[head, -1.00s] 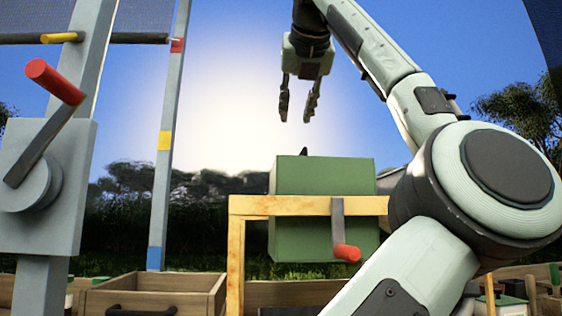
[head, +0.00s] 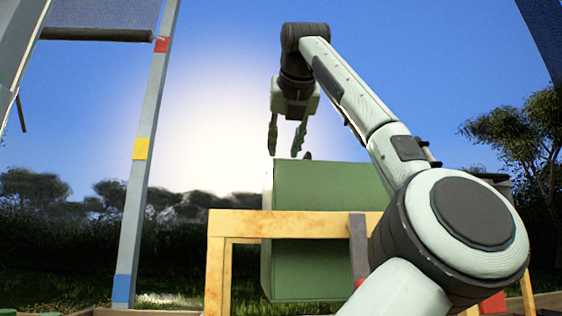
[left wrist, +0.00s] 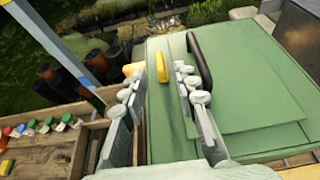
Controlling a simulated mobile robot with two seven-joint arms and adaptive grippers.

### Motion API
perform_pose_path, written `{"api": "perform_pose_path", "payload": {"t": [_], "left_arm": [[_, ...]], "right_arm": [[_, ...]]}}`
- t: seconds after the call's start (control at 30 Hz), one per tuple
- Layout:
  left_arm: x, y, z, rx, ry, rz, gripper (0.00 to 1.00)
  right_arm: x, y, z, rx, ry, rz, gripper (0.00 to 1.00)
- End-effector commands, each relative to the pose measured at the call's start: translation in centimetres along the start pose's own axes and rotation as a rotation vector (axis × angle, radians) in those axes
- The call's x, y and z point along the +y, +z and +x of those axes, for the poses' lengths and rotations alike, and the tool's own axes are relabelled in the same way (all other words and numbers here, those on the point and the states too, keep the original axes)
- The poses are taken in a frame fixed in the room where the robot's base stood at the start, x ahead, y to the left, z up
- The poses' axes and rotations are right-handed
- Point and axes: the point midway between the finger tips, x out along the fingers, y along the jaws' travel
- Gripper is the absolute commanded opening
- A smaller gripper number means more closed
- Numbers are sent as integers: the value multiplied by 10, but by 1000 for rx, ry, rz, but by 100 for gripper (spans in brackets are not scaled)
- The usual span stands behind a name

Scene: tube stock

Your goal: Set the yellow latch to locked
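The yellow latch (left wrist: 163,67) is a short yellow bar on the lid of a green box (left wrist: 240,70), seen in the left wrist view. It runs roughly lengthwise in that picture, between my two fingers. My left gripper (left wrist: 160,90) is open and empty, with a finger on each side of the latch. In the head view my left gripper (head: 286,140) points down just above the top edge of the green box (head: 320,190); the latch is not visible there. I cannot tell whether the fingers touch the lid. My right gripper is not in view.
A black handle (left wrist: 199,65) lies on the lid beside the right finger. A yellow wooden frame (head: 250,225) stands before the box. A post with red, yellow and blue bands (head: 143,150) stands to the left. A wooden tray (left wrist: 50,145) holds several small coloured items.

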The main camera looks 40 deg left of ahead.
Motion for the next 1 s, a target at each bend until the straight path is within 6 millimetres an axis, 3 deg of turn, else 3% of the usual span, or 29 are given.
{"api": "perform_pose_path", "payload": {"t": [0.1,0.3,0.63,0.9,1.0], "left_arm": [[1,0,22,4,2,0,29],[1,0,44,1,1,0,29],[0,0,49,0,0,0,29],[0,0,49,0,0,0,0],[0,0,49,0,0,0,0]], "right_arm": [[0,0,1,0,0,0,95],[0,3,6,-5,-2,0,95],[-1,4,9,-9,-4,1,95],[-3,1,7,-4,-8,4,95],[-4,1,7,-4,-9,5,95]]}}
